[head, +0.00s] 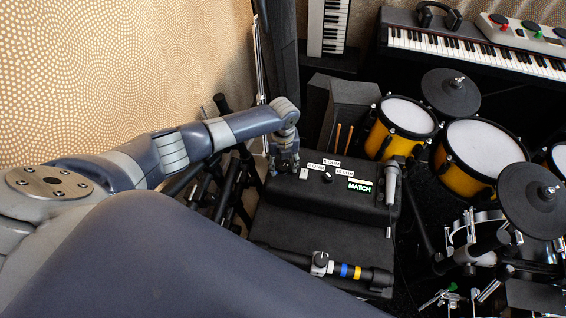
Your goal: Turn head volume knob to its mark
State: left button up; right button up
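The amp head (340,198) is a black box on top of a larger dark cabinet. Its top carries small white labels, some reading OHM, and a green lit MATCH sign (360,186). A small dark knob (327,178) with a light spot sits among the labels. Which mark belongs to it is too small to tell. My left gripper (284,168) points down at the left end of the head, left of the knob and apart from it. Its fingers are dark and small, so their opening is unclear. My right gripper is not in view.
A grey microphone (391,182) stands at the head's right end. A black tube with blue and yellow bands (345,270) lies across the front of the cabinet. Yellow drums (402,117) and cymbals (450,94) crowd the right. Keyboards (470,52) stand behind; a patterned wall is left.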

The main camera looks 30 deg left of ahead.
aim_at(283, 167)
pick_arm(q)
jog(key=shift+r, duration=0.1)
notch_tip(283, 167, up, 12)
dwell(0.5)
dwell(0.5)
